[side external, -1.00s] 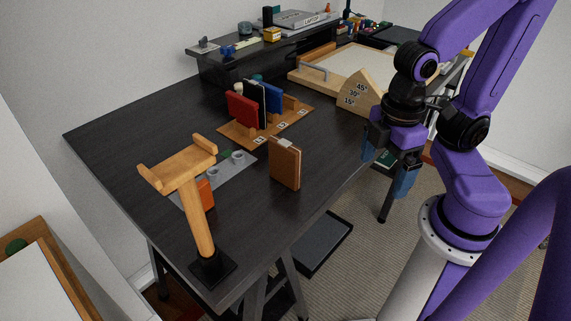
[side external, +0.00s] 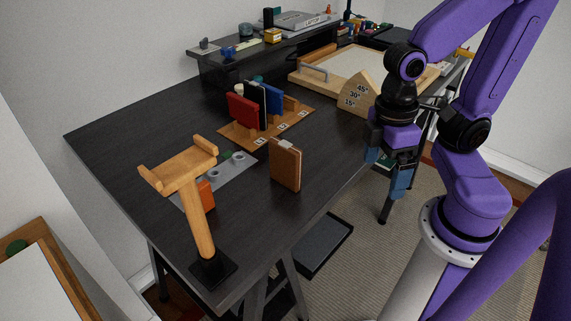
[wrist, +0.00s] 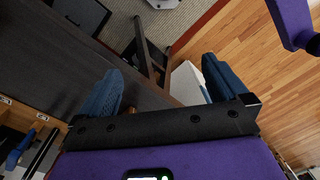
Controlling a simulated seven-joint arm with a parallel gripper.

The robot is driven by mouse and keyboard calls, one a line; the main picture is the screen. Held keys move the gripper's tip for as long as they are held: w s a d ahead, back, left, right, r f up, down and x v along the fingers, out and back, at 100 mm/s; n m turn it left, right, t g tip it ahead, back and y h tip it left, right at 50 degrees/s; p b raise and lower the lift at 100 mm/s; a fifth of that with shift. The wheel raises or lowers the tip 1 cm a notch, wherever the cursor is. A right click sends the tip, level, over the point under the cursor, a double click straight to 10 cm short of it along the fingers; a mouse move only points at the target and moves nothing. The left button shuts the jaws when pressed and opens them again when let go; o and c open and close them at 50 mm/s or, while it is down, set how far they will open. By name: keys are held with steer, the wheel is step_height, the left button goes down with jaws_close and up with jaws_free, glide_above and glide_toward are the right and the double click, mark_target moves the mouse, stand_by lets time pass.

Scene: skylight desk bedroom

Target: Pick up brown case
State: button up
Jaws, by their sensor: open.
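The brown case (side external: 285,165) stands upright on the dark desk (side external: 325,165), near its front edge, with a light clip-like piece at its top. My gripper (side external: 385,168) is to the right of the case, at the desk's front edge, pointing down and empty. Its two blue fingers are spread apart. In the wrist view my gripper (wrist: 160,90) is open over the desk edge and the floor, with nothing between the fingers. I cannot make out the brown case in the wrist view.
A wooden T-shaped stand (side external: 197,215) is at the front left. A wooden rack (side external: 240,138) holds red, black and blue upright items behind the case. A wooden angle piece (side external: 356,93) and tray (side external: 305,75) lie at the back right.

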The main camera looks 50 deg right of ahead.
steer(key=w+m+g, duration=0.1)
steer(key=m+g, duration=0.1)
steer(key=m, duration=0.3)
steer(key=m+t+y, duration=0.3)
steer(key=m+y, duration=1.1)
steer(key=m, duration=1)
glide_toward(285, 165)
steer(key=a, duration=0.5)
steer(key=shift+w+f, duration=0.3)
steer(key=shift+w, duration=0.1)
steer(key=shift+x, duration=2.7)
steer(key=shift+w, duration=0.1)
steer(key=c, duration=0.8)
